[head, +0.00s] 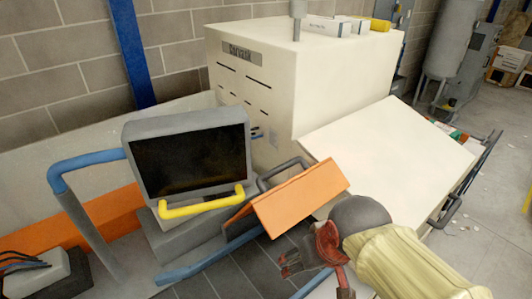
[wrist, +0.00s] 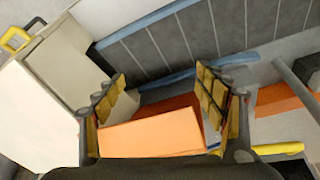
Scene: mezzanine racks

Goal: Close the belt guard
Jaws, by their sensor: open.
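A grey frame with a dark window (head: 190,158) stands raised at the left side of the belt in the head view, tilted back. It looks like the belt guard. A yellow bar handle (head: 202,203) runs along its lower edge; a yellow bar also shows at the right of the wrist view (wrist: 280,148). An orange folded cover (head: 298,200) lies between this frame and my gripper (head: 297,262). In the wrist view my gripper (wrist: 160,92) has its fingers spread and empty, with the orange cover (wrist: 150,136) showing beyond and between them. I see no contact with the handle.
Dark belt slats (head: 240,268) run beneath, edged by blue rails. A large cream machine (head: 320,70) with a sloping panel (head: 390,150) stands behind and right. A blue bent rail (head: 85,163) stands at left. Open floor (head: 485,235) lies at right.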

